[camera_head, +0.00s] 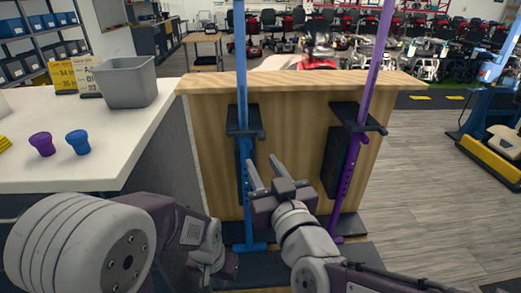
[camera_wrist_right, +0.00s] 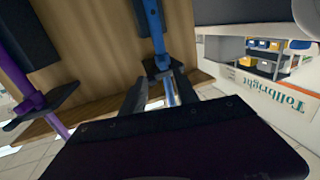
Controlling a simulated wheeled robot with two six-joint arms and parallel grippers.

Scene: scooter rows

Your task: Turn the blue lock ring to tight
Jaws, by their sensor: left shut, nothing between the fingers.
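A blue pole (camera_head: 242,70) stands upright at the front of the wooden counter, passing through a black bracket. A blue collar on it, just below the bracket, looks like the blue lock ring (camera_head: 245,145); its marks are too small to read. My right gripper (camera_head: 265,172) is open and empty, its fingers pointing at the blue pole below the bracket. In the right wrist view the blue pole (camera_wrist_right: 153,25) shows beyond and between the spread fingers (camera_wrist_right: 160,92); contact cannot be told. My left gripper (camera_head: 228,266) is low beside the blue pole's foot, shut and empty, its fingertips unclear.
A white table (camera_head: 100,150) at left holds a grey bin (camera_head: 125,82) and purple and blue knobs. Grey floor lies open at right.

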